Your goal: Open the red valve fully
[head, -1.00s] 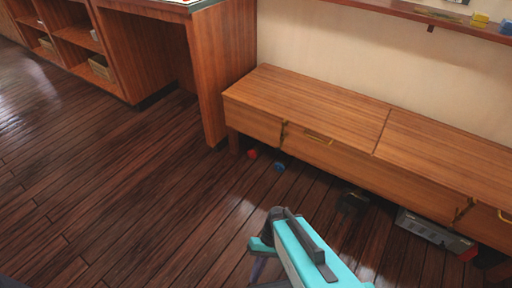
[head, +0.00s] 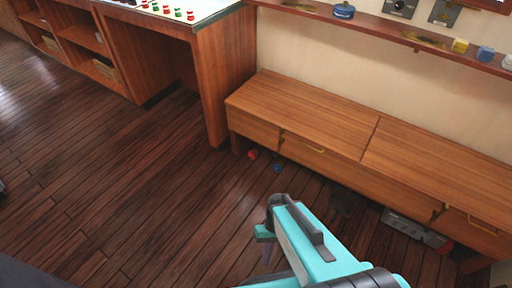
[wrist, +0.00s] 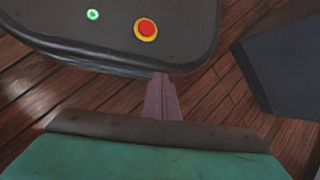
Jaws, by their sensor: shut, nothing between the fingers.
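I can make out no red valve in either view. A small red object (head: 252,154) and a small blue object (head: 277,168) are on the floor by the bench's left end; they are too small to tell what they are. My gripper (wrist: 161,80) is shut and empty in the wrist view, pointing over what looks like my own dark base with a red button. In the head view my turquoise arm is at the bottom centre, well short of the bench, with the fingers mostly hidden.
A long wooden bench (head: 300,111) stands along the wall. A grey box (head: 413,227) lies under the bench.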

